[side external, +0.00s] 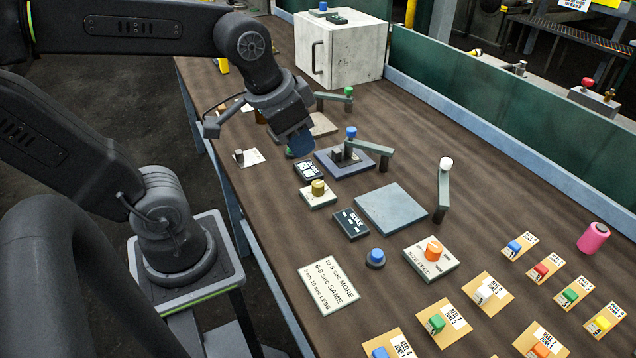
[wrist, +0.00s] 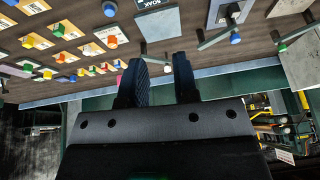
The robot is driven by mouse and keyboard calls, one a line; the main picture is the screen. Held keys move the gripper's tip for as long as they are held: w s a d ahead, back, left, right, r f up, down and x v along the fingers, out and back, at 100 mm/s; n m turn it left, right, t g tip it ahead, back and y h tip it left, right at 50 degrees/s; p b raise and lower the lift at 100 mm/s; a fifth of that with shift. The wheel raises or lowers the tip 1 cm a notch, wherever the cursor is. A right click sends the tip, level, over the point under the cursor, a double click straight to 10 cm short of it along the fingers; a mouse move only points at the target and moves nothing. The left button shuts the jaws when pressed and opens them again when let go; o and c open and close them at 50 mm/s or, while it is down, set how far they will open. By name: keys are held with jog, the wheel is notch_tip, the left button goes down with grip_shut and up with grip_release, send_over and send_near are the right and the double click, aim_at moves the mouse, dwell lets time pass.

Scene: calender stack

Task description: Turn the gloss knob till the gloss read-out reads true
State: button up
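I cannot read a gloss label in either view, so I cannot tell which knob and read-out are the gloss ones. A small black read-out (side external: 307,171) with pale characters, too small to read, lies near my gripper. A yellow knob (side external: 318,187) on a pale plate sits just in front of it. My gripper (side external: 300,148) hangs over the bench near a green button, which it partly hides. In the wrist view my gripper's two dark fingers (wrist: 160,80) stand apart with nothing held between them.
A black box marked SOAK (side external: 351,224) lies beside a blue-grey plate (side external: 391,209). An orange knob (side external: 433,249) sits on a plate at the front. Levers with blue (side external: 351,132) and white (side external: 446,163) ends stand nearby. Coloured blocks on cards fill the bench's near end.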

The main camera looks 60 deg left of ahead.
aim_at(318, 183)
jog(key=o, duration=0.5)
jog(key=w+a+f+g, duration=0.1)
jog(key=w+a+f, duration=0.1)
jog(key=a, duration=0.1)
jog(key=w+a+f+m+g, duration=0.1)
jog(key=w+a+f+g, duration=0.1)
jog(key=w+a, duration=0.1)
jog(key=w+a+f+m+g, duration=0.1)
jog(key=w+a+f, duration=0.1)
jog(key=w+a, duration=0.1)
jog(key=shift+w+f, duration=0.15)
jog(key=shift+w, duration=0.1)
jog(key=shift+g, duration=0.3)
notch_tip(318, 183, down, 14)
jog(key=shift+w+a+f, duration=0.1)
jog(key=shift+a+f, duration=0.05)
jog(key=c, duration=0.9)
